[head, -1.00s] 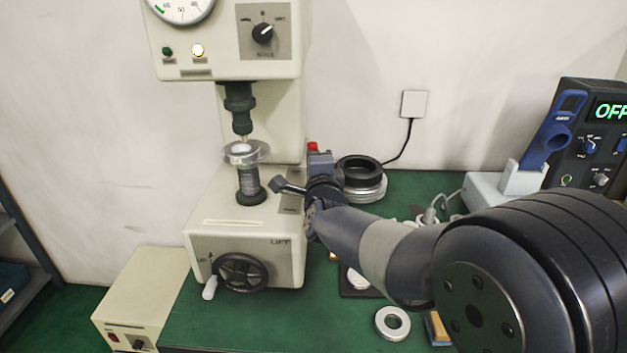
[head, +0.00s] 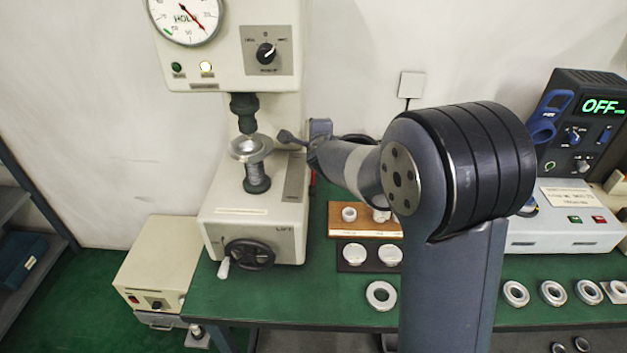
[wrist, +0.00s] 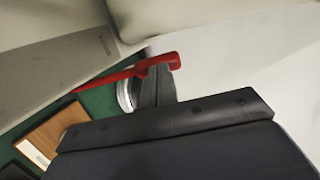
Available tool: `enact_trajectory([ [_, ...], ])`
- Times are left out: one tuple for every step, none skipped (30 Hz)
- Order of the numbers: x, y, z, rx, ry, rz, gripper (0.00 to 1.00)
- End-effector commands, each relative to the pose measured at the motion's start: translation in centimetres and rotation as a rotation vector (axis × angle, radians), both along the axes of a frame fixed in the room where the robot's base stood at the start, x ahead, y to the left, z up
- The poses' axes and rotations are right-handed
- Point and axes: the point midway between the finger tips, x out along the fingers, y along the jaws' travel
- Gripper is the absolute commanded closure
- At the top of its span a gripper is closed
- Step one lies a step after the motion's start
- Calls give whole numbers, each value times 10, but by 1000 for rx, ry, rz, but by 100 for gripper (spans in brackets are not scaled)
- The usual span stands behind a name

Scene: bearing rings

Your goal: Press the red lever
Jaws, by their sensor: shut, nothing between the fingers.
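The red lever (wrist: 130,73) shows in the wrist view as a thin red bar with a thicker rounded end at the upper right. My gripper (wrist: 156,85) is shut and empty, its dark fingertips right at the lever's thick end. I cannot tell whether they touch it. In the head view only a small red piece (head: 312,181) shows at the right side of the cream tester (head: 250,225), below my wrist; the rest is hidden behind my arm.
A ring sits on the tester's anvil (head: 251,150), left of my wrist. A wooden block (head: 345,226) and a dark tray (head: 372,267) with white discs are on the green bench. Several rings lie at the right. A blue-handled unit (head: 590,130) stands at the back right.

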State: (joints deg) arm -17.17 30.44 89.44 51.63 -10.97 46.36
Motion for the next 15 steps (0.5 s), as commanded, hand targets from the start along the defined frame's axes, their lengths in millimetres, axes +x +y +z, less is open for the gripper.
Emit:
enact_trajectory([
  [2,0,2,2,12,-1,100],
  [3,0,2,2,19,-1,100],
  [4,0,2,3,28,-1,100],
  [5,0,2,4,35,-1,100],
  [5,0,1,4,41,-1,100],
  [6,0,0,0,42,1,100],
  [7,0,0,-1,42,1,100],
  [8,0,-1,0,42,1,100],
  [9,0,-1,-1,41,1,100],
  [9,-1,-1,0,41,1,100],
  [10,-1,-1,-1,40,0,100],
  [11,-1,-1,-1,40,1,100],
  [12,-1,-2,0,40,0,100],
  [13,-1,-2,0,40,0,100],
  [14,-1,-2,0,40,0,100],
])
